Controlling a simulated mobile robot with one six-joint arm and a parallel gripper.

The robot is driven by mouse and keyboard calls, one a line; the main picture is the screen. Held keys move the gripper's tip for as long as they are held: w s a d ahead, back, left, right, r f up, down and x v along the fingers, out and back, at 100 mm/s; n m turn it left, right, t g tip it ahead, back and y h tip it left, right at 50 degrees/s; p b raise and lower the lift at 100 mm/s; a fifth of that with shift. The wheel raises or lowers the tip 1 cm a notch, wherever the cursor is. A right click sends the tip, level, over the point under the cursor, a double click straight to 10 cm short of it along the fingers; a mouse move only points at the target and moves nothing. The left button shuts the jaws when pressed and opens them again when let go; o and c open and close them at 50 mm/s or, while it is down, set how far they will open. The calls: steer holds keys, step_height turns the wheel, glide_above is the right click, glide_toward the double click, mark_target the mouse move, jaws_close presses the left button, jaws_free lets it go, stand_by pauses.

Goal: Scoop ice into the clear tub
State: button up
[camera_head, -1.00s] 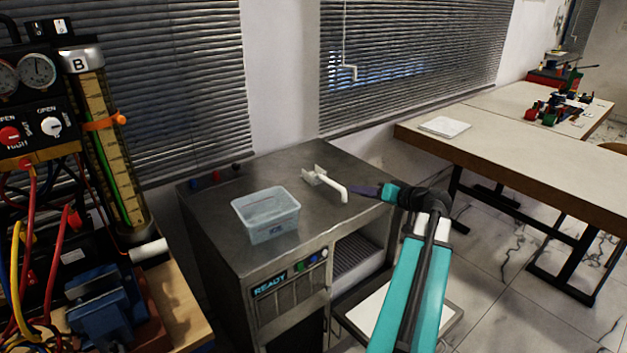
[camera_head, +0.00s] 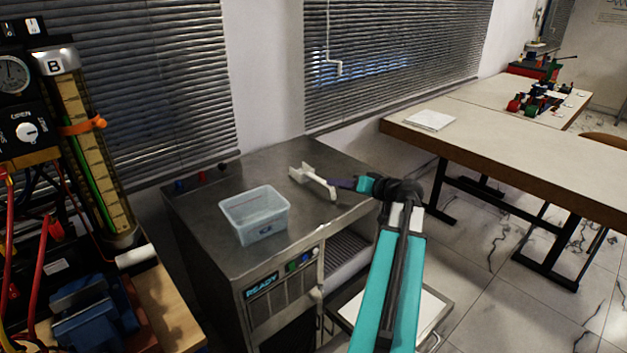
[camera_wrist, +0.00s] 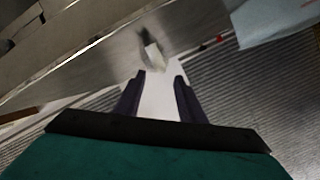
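The clear tub (camera_head: 254,217) stands on the steel top of the ice machine, left of the scoop; part of it shows at the upper right of the wrist view (camera_wrist: 275,20). The white scoop (camera_head: 312,180) lies on the top near the back right, its handle towards my gripper (camera_head: 342,184). In the wrist view my gripper (camera_wrist: 157,85) has its two dark fingers apart, with a small white piece, seemingly of the scoop (camera_wrist: 152,57), just beyond the tips. The fingers are at or very near the handle end; contact cannot be told.
The steel machine (camera_head: 200,212) has an open bay with slats (camera_head: 345,252) below its right side. Window blinds (camera_head: 150,90) rise behind it. A gauge rig (camera_head: 80,140) stands at left. A long table (camera_head: 500,160) is at right.

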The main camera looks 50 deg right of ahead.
mark_target(319, 178)
steer(key=shift+p+x, duration=0.35)
steer(key=shift+x, duration=2.25)
steer(key=x, duration=0.2)
steer(key=p+x, duration=0.1)
steer(key=x, duration=0.1)
steer(key=shift+w+d+r, duration=0.1)
steer(key=shift+d+r, duration=0.1)
steer(key=shift+w+f+p, duration=0.25)
steer(key=shift+w+p, duration=0.1)
steer(key=shift+w, duration=0.15)
jaws_close()
